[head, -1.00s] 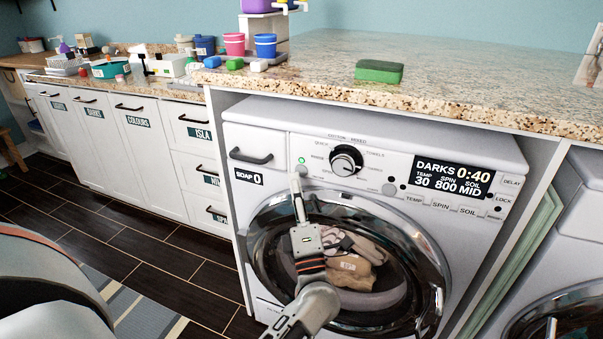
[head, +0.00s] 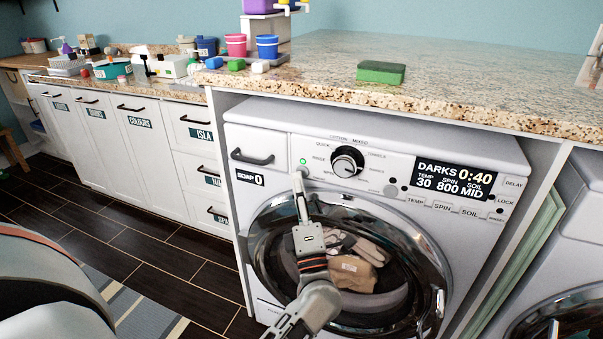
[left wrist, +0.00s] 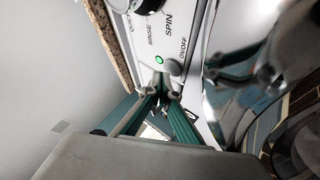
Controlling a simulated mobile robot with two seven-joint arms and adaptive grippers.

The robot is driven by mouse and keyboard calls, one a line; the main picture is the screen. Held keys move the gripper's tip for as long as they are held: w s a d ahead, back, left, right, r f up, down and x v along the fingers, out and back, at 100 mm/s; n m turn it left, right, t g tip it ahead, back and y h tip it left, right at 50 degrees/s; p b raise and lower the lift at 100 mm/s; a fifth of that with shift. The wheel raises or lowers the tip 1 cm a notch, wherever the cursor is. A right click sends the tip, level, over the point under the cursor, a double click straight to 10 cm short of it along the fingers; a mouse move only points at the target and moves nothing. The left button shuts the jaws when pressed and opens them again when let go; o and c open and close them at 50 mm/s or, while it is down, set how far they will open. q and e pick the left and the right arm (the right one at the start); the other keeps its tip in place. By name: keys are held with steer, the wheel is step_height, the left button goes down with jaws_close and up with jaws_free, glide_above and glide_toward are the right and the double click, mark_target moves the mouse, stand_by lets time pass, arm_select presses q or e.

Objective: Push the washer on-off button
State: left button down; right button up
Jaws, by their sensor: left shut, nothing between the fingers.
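The white washer (head: 272,142) stands under the granite counter, with a dial, a lit display and a dark round door. Its grey round on-off button (left wrist: 174,67) is in the left wrist view, labelled ON/OFF, beside a lit green light (left wrist: 158,60). In the head view the green light (head: 303,162) is just above my left fingertips; the button there is largely hidden. My left gripper (head: 298,177) is shut and empty, pointing up at the panel just below the button. Whether it touches cannot be told.
The washer's soap drawer handle (head: 252,157) is left of the button, the dial (head: 347,162) right of it. A second washer (head: 582,215) stands at the right. A green sponge (head: 381,72) lies on the counter edge above.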

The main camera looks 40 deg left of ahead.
steer(key=shift+w+r, duration=0.2)
steer(key=shift+w, duration=0.25)
arm_select(q)
steer(key=shift+w, duration=0.15)
steer(key=shift+w+a, duration=0.15)
steer(key=shift+w, duration=0.1)
arm_select(e)
steer(key=shift+s+f, duration=0.25)
steer(key=shift+s, duration=0.25)
arm_select(q)
steer(key=shift+w, duration=0.1)
arm_select(e)
steer(key=shift+w, duration=0.1)
arm_select(q)
steer(key=shift+s, duration=0.55)
arm_select(e)
steer(key=shift+w+r, duration=0.65)
steer(key=shift+r, duration=0.05)
